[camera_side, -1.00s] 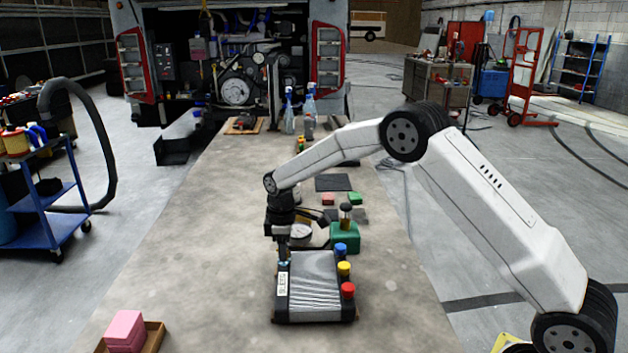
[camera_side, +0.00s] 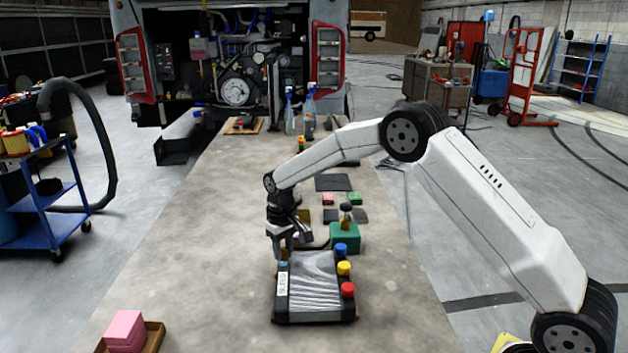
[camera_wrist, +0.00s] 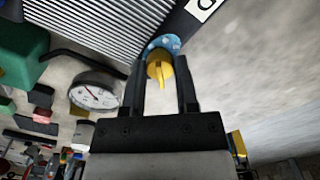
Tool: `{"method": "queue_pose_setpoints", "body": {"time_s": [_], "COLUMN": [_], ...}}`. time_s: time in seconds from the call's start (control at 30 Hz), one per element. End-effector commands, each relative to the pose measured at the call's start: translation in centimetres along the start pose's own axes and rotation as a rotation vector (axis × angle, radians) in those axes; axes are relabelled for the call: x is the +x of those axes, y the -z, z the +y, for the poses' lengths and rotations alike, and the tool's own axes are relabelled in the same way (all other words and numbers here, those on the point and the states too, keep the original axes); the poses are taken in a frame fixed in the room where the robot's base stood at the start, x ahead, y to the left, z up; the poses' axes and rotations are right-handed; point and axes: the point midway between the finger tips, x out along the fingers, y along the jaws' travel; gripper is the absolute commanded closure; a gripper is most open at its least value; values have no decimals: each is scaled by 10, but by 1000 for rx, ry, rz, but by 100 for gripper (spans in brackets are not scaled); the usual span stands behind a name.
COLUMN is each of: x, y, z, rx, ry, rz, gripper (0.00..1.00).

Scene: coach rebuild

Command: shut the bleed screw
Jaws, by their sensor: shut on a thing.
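The bleed screw has a yellow head (camera_wrist: 158,66) with a pale blue disc (camera_wrist: 166,43) beside it in the wrist view. It sits at the edge of a ribbed grey radiator-like unit (camera_side: 318,285), at the end of a white label strip (camera_side: 282,285). My gripper (camera_wrist: 160,75) has its two dark fingers on either side of the yellow head and is shut on it. In the side view my gripper (camera_side: 284,252) points down at the unit's far left corner. The screw's head is mostly hidden there.
Blue, yellow and red caps (camera_side: 347,289) line the unit's right side. A green block (camera_side: 345,236) with a dark knob stands just behind. A round dial gauge (camera_wrist: 95,92) lies near my gripper. A pink block (camera_side: 125,331) sits in a wooden tray. The bench left of the unit is clear.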

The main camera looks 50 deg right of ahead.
Motion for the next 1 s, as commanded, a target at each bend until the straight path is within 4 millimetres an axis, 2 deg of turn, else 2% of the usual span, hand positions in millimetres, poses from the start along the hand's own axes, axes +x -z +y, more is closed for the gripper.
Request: {"method": "queue_pose_setpoints", "body": {"time_s": [0.6,1.0], "x": [-1,-1], "y": [0,0], "z": [0,0], "rx": [561,734], "ry": [0,0], "rz": [0,1], "gripper": [100,100]}}
